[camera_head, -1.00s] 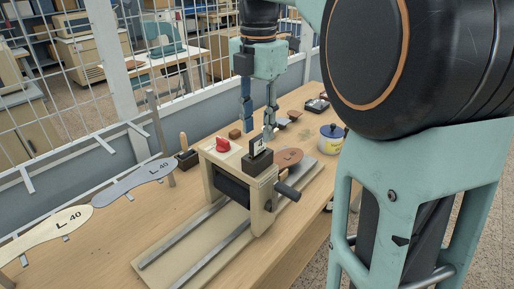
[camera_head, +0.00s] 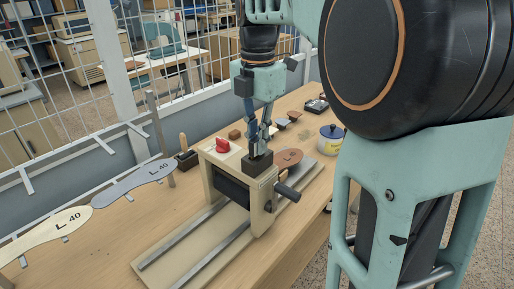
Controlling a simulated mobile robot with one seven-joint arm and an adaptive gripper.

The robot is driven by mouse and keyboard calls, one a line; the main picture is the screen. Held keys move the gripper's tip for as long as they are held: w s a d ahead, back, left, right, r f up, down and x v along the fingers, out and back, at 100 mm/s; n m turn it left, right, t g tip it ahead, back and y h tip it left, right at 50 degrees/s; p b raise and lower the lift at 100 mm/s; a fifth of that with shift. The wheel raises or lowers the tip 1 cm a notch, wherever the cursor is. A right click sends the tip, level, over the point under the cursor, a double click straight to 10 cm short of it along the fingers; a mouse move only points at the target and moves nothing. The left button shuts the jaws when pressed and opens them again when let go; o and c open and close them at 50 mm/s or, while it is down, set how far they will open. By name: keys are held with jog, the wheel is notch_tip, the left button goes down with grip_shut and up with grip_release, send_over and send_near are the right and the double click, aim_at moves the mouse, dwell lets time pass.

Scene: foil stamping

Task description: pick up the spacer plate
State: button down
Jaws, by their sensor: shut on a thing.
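My gripper (camera_head: 258,144) is over the stamping machine (camera_head: 228,170), pointing down, with its fingers closed around the small upright plate (camera_head: 259,148), which I take to be the spacer plate. The fingers hide most of this plate. Its foot is at the dark block (camera_head: 257,164) on top of the machine; I cannot tell whether it is still seated in it or lifted a little.
A red knob (camera_head: 222,146) sits on the machine top beside the gripper, and a black handle (camera_head: 288,192) juts from its right side. A brown sole-shaped piece (camera_head: 289,158) is close behind. A blue-lidded tin (camera_head: 331,139) stands at right. L 40 sole shapes (camera_head: 134,181) are at left.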

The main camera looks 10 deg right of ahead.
notch_tip(320, 180, up, 10)
jog(key=shift+p, duration=0.45)
jog(key=shift+r, duration=0.1)
dwell(0.3)
notch_tip(320, 180, up, 5)
jog(key=p, duration=0.5)
dwell(0.5)
